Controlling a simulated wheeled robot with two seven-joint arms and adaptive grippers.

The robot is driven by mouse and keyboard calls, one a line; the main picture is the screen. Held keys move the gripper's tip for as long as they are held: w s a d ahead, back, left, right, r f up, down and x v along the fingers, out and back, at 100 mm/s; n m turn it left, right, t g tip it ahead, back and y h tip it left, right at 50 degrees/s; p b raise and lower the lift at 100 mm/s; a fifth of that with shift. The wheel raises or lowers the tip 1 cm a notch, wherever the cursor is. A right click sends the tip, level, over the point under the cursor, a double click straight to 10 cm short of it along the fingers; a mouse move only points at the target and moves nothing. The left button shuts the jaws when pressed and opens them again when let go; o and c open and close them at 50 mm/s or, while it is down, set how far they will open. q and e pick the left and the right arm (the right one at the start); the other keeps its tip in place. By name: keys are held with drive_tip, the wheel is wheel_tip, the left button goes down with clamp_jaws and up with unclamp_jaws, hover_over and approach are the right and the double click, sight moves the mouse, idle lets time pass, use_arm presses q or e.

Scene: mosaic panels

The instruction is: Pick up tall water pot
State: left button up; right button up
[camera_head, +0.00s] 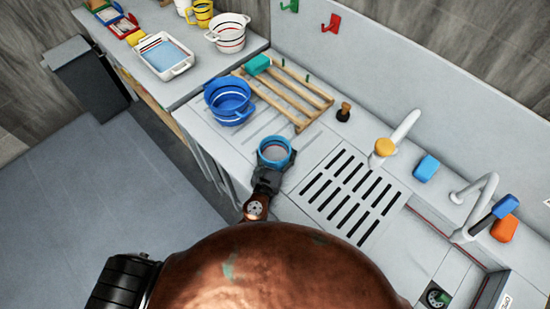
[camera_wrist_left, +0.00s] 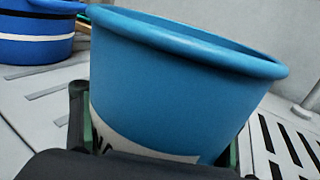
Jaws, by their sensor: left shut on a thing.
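A blue water pot (camera_head: 275,151) with a thick round rim shows near the counter's front edge, left of the slotted drain. In the left wrist view the blue water pot (camera_wrist_left: 185,85) fills the middle; it widens upward and has a white band with dark lettering. My left gripper (camera_head: 269,172) is shut around its side, with a finger on either side of the pot in the left wrist view (camera_wrist_left: 155,145). The pot's base is hidden, so I cannot tell whether it touches the counter. My right gripper is not in view.
A larger blue striped pot (camera_head: 230,101) stands behind, beside a wooden rack (camera_head: 300,105) with a teal sponge (camera_head: 257,65). A drain grate (camera_head: 352,193), taps (camera_head: 398,135) and a blue sponge (camera_head: 426,168) lie to the right. A white striped pot (camera_head: 229,34) and tray (camera_head: 165,57) stand far left.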

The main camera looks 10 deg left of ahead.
use_arm(q)
drive_tip(key=shift+c, duration=0.8)
drive_tip(key=shift+r, duration=0.15)
